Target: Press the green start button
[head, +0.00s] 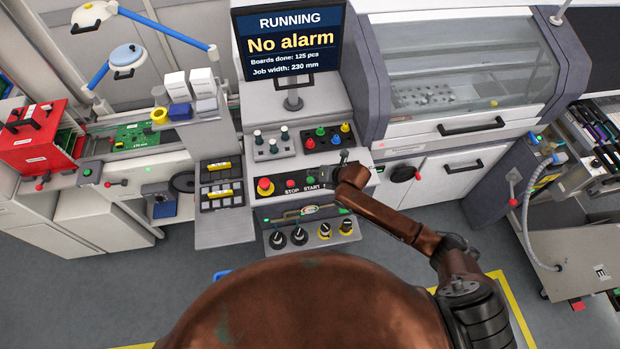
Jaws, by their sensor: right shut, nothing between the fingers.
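The green start button (309,181) sits on the sloped control panel (285,193), above the label START. A red stop button (290,183) is to its left, above the label STOP. My right arm reaches in from the lower right. My right gripper (326,180) is shut and empty, just right of the green button. It is small and dark here, and I cannot tell whether it touches the button. My left gripper is not in view.
A red emergency knob on a yellow base (265,186) is at the panel's left. Small joysticks (270,142) and coloured buttons (321,132) stand behind. The monitor (290,42) reads RUNNING, No alarm. Several dark knobs (298,235) are on the lower shelf.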

